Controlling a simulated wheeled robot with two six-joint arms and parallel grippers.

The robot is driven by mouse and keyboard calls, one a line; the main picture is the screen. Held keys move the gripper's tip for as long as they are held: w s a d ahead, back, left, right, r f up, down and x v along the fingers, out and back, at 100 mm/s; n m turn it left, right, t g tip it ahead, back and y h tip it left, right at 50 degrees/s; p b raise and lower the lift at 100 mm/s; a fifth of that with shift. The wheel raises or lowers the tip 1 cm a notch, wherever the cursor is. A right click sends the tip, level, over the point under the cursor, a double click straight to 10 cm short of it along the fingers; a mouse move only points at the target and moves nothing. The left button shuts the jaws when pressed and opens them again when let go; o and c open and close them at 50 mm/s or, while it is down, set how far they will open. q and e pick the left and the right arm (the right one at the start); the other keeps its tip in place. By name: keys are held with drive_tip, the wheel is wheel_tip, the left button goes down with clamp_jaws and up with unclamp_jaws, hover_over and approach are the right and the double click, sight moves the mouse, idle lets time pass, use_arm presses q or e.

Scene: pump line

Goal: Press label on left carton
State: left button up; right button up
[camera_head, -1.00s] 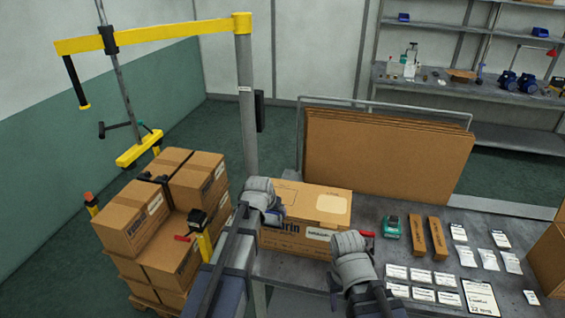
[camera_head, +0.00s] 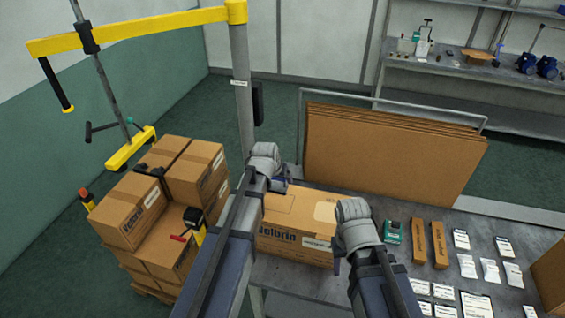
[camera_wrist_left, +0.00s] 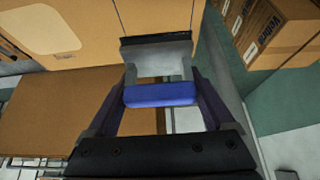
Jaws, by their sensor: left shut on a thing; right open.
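A brown carton (camera_head: 290,222) with dark lettering stands on the bench's left end. A white label (camera_head: 318,242) is on its front face, partly hidden by my right arm. My left gripper (camera_head: 279,186) is over the carton's back left part. In the left wrist view it (camera_wrist_left: 160,95) is shut on a grey and blue tool (camera_wrist_left: 160,94) with a black edge, which lies against or just above the carton top (camera_wrist_left: 95,35); contact is unclear. My right gripper (camera_head: 337,260) is open and empty at the carton's right front; its fingers are mostly hidden.
Cardboard sheets (camera_head: 390,155) stand behind the carton. A green device (camera_head: 392,231), two narrow brown boxes (camera_head: 419,243) and several white label cards (camera_head: 468,266) lie to the right. Another carton (camera_head: 551,275) is at the right edge. Stacked cartons (camera_head: 165,262) stand left of the bench.

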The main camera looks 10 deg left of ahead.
sight(280, 195)
use_arm(q)
drive_tip(key=shift+w+r, duration=0.2)
drive_tip(key=shift+w, duration=0.15)
drive_tip(key=shift+s, duration=0.25)
drive_tip(key=shift+w+f+b, duration=0.2)
drive_tip(key=shift+f+b, duration=0.6)
drive_tip(key=shift+b, duration=0.05)
wheel_tip(280, 195, down, 5)
drive_tip(key=b, duration=0.5)
drive_tip(key=shift+s+f, duration=0.1)
drive_tip(key=shift+f, duration=0.05)
use_arm(e)
wheel_tip(280, 195, down, 7)
drive_tip(key=shift+w+r, duration=0.2)
drive_tip(key=shift+w, duration=0.05)
use_arm(q)
drive_tip(key=shift+f+b, duration=0.5)
drive_tip(key=shift+b, duration=0.2)
use_arm(e)
drive_tip(key=shift+f, duration=0.5)
use_arm(q)
wheel_tip(280, 195, up, 7)
drive_tip(key=p, duration=0.7)
use_arm(e)
wheel_tip(280, 195, up, 7)
drive_tip(key=shift+s, duration=0.1)
